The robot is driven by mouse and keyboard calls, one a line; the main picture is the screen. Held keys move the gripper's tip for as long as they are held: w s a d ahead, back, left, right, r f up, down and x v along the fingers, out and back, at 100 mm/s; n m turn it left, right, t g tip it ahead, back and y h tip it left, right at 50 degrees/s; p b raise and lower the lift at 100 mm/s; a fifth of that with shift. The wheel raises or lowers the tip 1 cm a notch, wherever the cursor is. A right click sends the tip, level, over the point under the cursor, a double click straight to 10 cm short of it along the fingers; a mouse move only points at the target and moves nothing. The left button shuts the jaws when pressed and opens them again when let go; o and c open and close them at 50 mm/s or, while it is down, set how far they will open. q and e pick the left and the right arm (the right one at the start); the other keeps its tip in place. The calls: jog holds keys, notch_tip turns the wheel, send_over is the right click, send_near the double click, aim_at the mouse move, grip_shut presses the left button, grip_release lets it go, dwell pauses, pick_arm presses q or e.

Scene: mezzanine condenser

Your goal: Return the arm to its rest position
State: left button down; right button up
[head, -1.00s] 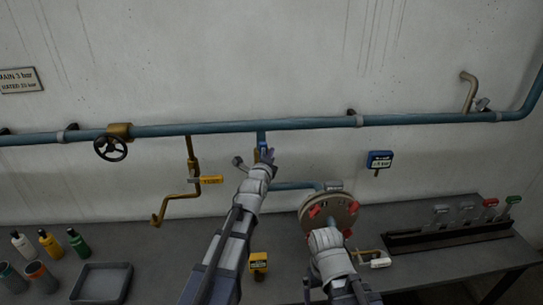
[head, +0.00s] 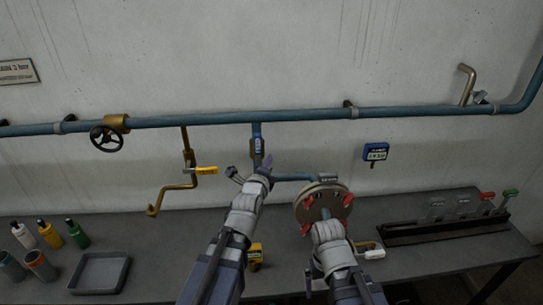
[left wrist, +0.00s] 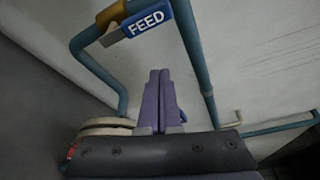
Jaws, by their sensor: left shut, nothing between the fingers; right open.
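My left gripper (head: 266,165) is shut and empty, just below and in front of the feed valve (head: 257,146) on the short pipe dropping from the wall pipe. In the left wrist view its purple fingers (left wrist: 160,78) lie together, with the blue FEED tag (left wrist: 146,21) above them and apart from them. My right gripper (head: 326,216) is at the round flange (head: 311,192) with red clamps. It is open, though its fingers are hard to make out, and I cannot tell whether it touches the flange.
A blue wall pipe (head: 310,115) runs across above both arms. A yellow-handled valve (head: 206,170) and bent brass pipe are left of my left arm. The bench (head: 160,250) carries bottles, cups, a grey tray (head: 124,278), a yellow device (head: 255,254) and a rack (head: 440,232).

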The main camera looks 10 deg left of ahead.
pick_arm(q)
jog(key=shift+d+f, duration=0.1)
jog(key=shift+f, duration=0.05)
jog(key=s+d+f+n+g+b, duration=0.3)
jog(key=s+d+f+n+g, duration=0.15)
jog(key=f, duration=0.55)
jog(key=s+d+f+n+g+b, duration=0.35)
jog(key=s+f+g, duration=0.2)
jog(key=f, duration=0.45)
jog(key=s+f+n+g+y+b, duration=0.1)
jog(key=s+f+n+g, duration=0.2)
jog(key=s, duration=0.5)
jog(key=s+f+n+g+y+b, duration=0.1)
jog(key=s+f+n+g+b, duration=0.1)
jog(key=s+f+n+g, duration=0.2)
jog(key=shift+s+d+f+n, duration=0.35)
jog(key=shift+s+f+n, duration=0.45)
jog(key=shift+s+n, duration=1.4)
jog(key=shift+s+m, duration=0.5)
